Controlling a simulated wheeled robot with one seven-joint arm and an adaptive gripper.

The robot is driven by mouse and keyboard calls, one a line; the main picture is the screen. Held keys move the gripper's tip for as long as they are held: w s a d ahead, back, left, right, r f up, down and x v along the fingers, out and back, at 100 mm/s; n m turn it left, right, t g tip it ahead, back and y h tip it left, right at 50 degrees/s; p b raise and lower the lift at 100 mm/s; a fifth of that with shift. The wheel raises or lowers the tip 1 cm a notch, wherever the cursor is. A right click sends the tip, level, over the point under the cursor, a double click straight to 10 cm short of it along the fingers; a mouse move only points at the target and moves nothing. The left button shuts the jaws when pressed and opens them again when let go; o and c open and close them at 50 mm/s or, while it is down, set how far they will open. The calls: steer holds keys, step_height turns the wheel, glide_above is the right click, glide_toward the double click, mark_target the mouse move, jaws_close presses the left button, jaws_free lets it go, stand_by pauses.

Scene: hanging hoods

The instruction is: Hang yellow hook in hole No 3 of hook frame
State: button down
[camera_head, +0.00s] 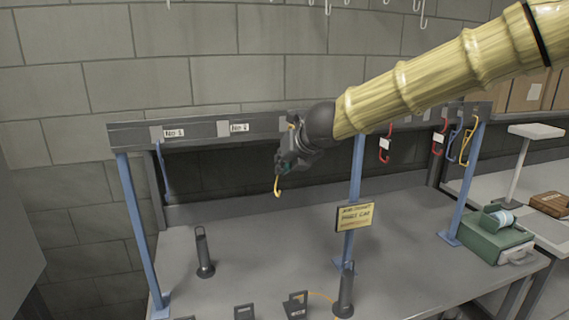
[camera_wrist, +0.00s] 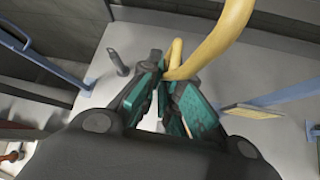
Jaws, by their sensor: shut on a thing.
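The yellow hook (camera_head: 278,187) is held by my gripper (camera_head: 284,168) in front of the hook frame (camera_head: 200,131), a long grey beam on blue posts. Its curved lower end hangs below the fingers in the head view. In the wrist view, the thick yellow hook (camera_wrist: 215,45) passes between the teal finger pads of my gripper (camera_wrist: 171,82), which is shut on it. Two white number labels show on the left of the beam. Hole No 3 and its label cannot be made out; my gripper and arm cover part of the beam. I cannot tell whether the hook touches the frame.
Red hooks (camera_head: 385,151), a blue hook and another yellow hook (camera_head: 467,146) hang on the right part. A yellow sign (camera_head: 355,217) is at the middle post. Dark upright cylinders (camera_head: 203,252) stand on the grey table (camera_head: 250,245). A green box (camera_head: 494,240) sits at right.

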steer(key=shift+w+r, duration=0.1)
steer(key=shift+w, duration=0.15)
stand_by(0.4)
steer(key=shift+w+a+p, duration=0.2)
steer(key=shift+w+p, duration=0.1)
steer(key=shift+w, duration=0.25)
steer(key=shift+w+a+p, duration=0.2)
steer(key=shift+w+p, duration=0.1)
steer(key=shift+w, duration=0.2)
steer(key=shift+w, duration=0.15)
steer(key=shift+w+a+p, duration=0.25)
steer(key=shift+w+p, duration=0.15)
steer(key=shift+w, duration=0.15)
steer(key=shift+w+a+p, duration=0.2)
steer(key=shift+w+p, duration=0.15)
steer(key=shift+w, duration=0.15)
steer(key=shift+w, duration=0.2)
steer(key=shift+f+b, duration=1.15)
steer(key=shift+f, duration=0.2)
stand_by(0.5)
steer(key=c, duration=1.5)
jaws_free()
steer(key=shift+c, duration=0.2)
